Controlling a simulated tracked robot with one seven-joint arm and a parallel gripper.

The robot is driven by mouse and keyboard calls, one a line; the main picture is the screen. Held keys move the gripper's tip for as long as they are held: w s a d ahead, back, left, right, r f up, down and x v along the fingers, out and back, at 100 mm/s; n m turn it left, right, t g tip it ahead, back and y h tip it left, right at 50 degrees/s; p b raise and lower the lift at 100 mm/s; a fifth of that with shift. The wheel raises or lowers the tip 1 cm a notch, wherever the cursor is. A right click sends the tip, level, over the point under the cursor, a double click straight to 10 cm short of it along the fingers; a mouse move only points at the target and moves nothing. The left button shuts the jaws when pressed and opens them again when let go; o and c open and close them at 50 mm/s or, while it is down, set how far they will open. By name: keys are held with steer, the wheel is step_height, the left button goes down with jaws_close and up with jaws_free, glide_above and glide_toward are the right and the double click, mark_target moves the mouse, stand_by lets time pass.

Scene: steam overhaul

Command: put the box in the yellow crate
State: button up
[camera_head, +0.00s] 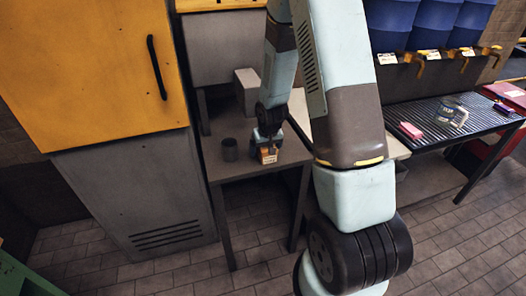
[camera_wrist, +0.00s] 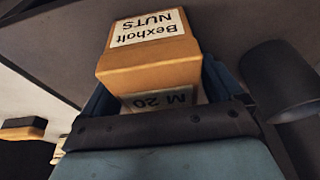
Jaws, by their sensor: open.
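The box is a small orange-tan carton (camera_head: 268,155) near the front of the grey table. In the wrist view the box (camera_wrist: 150,72) has white labels reading "Bexhalt NUTS" and "M 20". My gripper (camera_head: 266,143) reaches down to it from above. In the wrist view my gripper (camera_wrist: 158,85) is open, with a dark blue finger on each side of the box. Whether the fingers touch it I cannot tell. I cannot make out a yellow crate in either view.
A dark grey cup (camera_head: 230,150) stands left of the box, close to my gripper. A grey block (camera_head: 246,90) stands farther back on the table. A yellow cabinet (camera_head: 95,70) is at left. A slatted bench (camera_head: 455,125) at right carries a pink box (camera_head: 411,131) and a clear jug.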

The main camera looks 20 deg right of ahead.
steer(key=shift+c, duration=0.2)
steer(key=c, duration=1.4)
steer(key=shift+r, duration=0.1)
